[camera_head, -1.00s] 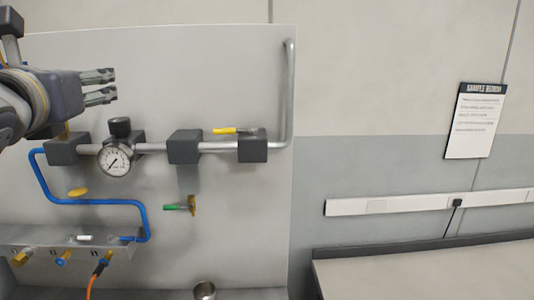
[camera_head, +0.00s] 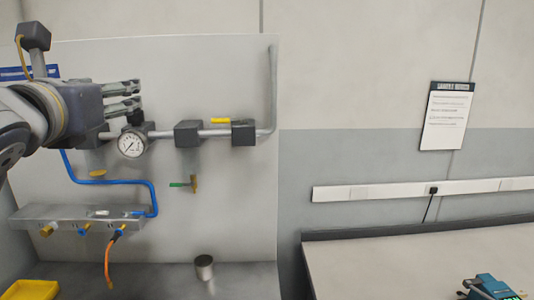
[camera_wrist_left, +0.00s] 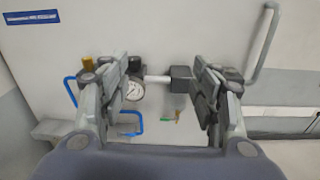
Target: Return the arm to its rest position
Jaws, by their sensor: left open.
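My left gripper (camera_head: 124,97) comes in from the left in the head view, in front of the panel's upper left part. Its fingers point right and are apart, with nothing seen between them. In the left wrist view, my left gripper (camera_wrist_left: 165,100) is open, with a finger on each side and the panel beyond. A pressure gauge (camera_head: 132,144) on the pipe sits just below the fingers in the head view. The gripper and arm hide part of the pipe's left end. My right gripper is in neither view.
The grey panel (camera_head: 225,85) carries a pipe, a yellow-handled valve (camera_head: 221,121), a green-handled valve (camera_head: 181,184) and a blue tube (camera_head: 110,182). A yellow tray (camera_head: 30,289) is at lower left. A teal device (camera_head: 490,287) lies on the right bench.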

